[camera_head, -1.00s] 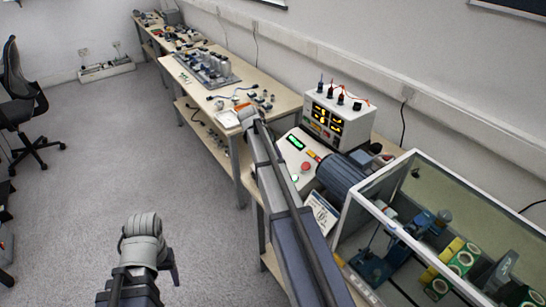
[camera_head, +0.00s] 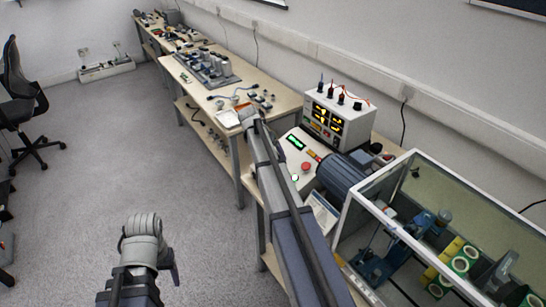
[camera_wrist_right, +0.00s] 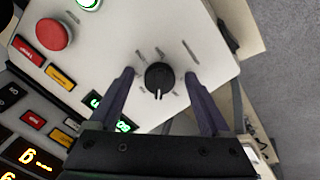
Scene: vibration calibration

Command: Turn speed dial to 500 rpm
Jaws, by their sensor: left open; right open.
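The speed dial (camera_wrist_right: 159,77) is a round black knob on a light panel, with a white pointer line toward the bottom of the right wrist view. Tick marks surround it; their labels are unreadable. My right gripper (camera_wrist_right: 160,74) is open, its two purple fingers on either side of the dial. I see gaps between fingers and knob; height above the panel is unclear. In the head view my right arm hides the dial. The control panel (camera_head: 294,139) carries a lit green display. My left gripper (camera_head: 174,269) is low at left, open, mostly hidden by its wrist, away from the bench.
A red mushroom button (camera_wrist_right: 54,35) and a lit green button (camera_wrist_right: 89,3) are on the same panel. A power unit (camera_head: 338,115) with glowing digits stands behind. A motor (camera_head: 343,174) and glass-sided enclosure (camera_head: 346,222) are at right.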

